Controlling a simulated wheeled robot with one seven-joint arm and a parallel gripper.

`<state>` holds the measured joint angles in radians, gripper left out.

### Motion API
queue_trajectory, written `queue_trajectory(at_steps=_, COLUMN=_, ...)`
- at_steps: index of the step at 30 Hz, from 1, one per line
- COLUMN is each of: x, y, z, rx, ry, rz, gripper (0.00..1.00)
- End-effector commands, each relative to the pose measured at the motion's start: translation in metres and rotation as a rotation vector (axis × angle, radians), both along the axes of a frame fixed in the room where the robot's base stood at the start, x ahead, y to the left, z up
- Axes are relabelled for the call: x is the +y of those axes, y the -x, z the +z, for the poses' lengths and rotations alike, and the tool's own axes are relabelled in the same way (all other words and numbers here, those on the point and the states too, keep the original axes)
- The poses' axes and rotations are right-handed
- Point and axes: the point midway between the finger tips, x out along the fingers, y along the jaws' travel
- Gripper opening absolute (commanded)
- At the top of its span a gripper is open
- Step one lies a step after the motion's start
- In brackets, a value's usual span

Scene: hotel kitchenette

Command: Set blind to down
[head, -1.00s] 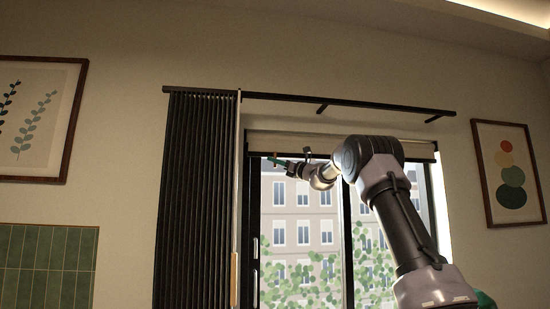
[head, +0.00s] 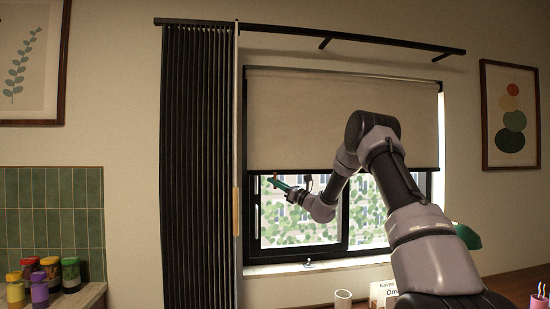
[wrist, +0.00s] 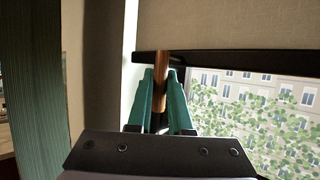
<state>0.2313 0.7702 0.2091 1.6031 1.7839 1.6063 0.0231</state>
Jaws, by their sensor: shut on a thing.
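The beige roller blind (head: 300,115) hangs over the upper part of the window, its lower edge a little past halfway down the opening. In the wrist view its cloth (wrist: 240,25) ends in a dark bottom bar (wrist: 225,63). A small wooden pull (wrist: 162,66) hangs at that bar. My gripper (wrist: 161,92) is shut on the pull, with a green finger on each side. In the head view my gripper (head: 273,182) is just below the blind's lower edge, near the left side of the window; the pull is hard to make out there.
A dark pleated curtain (head: 195,160) with a wooden-handled wand (head: 236,212) hangs left of the window. Window glass (head: 300,220) shows below the blind. The sill (head: 340,263) is mostly bare. A light cup (head: 343,299) and a green lamp shade (head: 467,237) are lower down.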

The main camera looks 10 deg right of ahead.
Motion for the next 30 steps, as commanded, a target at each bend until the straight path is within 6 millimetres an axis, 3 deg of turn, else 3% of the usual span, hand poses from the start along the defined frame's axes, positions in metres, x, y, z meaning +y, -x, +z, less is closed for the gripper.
queue_trajectory(at_steps=1, x=-0.001, y=-0.001, z=-0.022, rx=0.009, ry=-0.003, rz=-0.001, gripper=0.0)
queue_trajectory(at_steps=3, x=-0.001, y=0.0, z=-0.047, rx=0.008, ry=-0.003, rz=0.0, gripper=0.0)
queue_trajectory(at_steps=18, x=-0.001, y=0.0, z=-0.225, rx=0.007, ry=-0.003, rz=-0.001, gripper=0.0)
queue_trajectory(at_steps=24, x=-0.001, y=0.0, z=-0.282, rx=0.005, ry=0.0, rz=-0.001, gripper=0.0)
queue_trajectory(at_steps=30, x=0.0, y=0.0, z=-0.32, rx=0.003, ry=0.0, rz=0.0, gripper=0.0)
